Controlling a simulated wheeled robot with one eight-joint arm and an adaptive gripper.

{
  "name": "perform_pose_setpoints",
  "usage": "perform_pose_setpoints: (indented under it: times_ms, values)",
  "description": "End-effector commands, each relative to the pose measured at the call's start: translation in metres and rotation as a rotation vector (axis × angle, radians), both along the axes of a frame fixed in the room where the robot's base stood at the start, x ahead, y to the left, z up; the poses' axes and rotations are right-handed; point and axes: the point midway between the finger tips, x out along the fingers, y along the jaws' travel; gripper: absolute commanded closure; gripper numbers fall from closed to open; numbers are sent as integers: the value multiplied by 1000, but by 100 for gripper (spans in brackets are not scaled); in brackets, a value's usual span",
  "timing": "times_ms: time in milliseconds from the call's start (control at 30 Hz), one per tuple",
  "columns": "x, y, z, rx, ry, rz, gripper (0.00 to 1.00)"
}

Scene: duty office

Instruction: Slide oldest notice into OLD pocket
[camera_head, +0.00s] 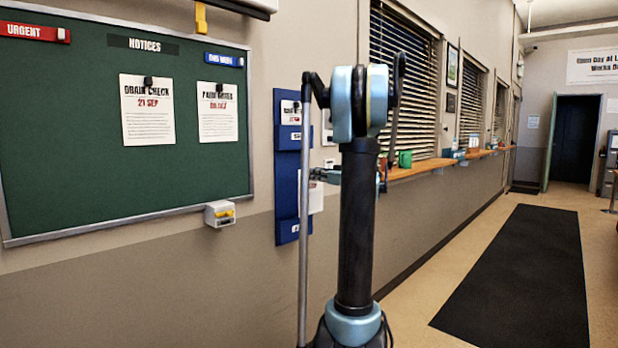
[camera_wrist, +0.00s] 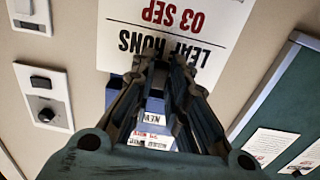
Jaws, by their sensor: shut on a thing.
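My gripper (camera_head: 322,174) is shut on a white notice (camera_wrist: 170,22), which reads "LEAF RUNS" or similar and "03 SEP" upside down in the wrist view. Part of this sheet (camera_head: 317,196) hangs below the gripper in the head view, beside the blue pocket rack (camera_head: 285,185) on the wall. The rack's top pocket holds a paper (camera_head: 290,112) with red print. White labels mark the pockets; a "NEW" label (camera_wrist: 151,103) shows between the fingers in the wrist view. My arm and the sheet hide part of the rack, and I cannot read an OLD label.
The green noticeboard (camera_head: 60,150) bears a "DRAIN CHECK 21 SEP" notice (camera_head: 147,110) and another notice (camera_head: 217,112). A small box (camera_head: 219,214) sits under the board. Wall switches (camera_wrist: 42,97) are near the gripper.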

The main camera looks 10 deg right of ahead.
Motion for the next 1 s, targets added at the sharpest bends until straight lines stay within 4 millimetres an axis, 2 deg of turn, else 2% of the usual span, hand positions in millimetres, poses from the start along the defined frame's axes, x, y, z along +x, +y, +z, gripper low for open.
perform_pose_setpoints:
  times_ms: [200, 333, 700, 1000]
  values:
    - [13, 34, 0, 0, 0, 30, 100]
    - [24, 49, 0, 0, 0, 37, 100]
    - [52, 73, 0, 0, 0, 40, 100]
    - [64, 81, 0, 0, 0, 39, 100]
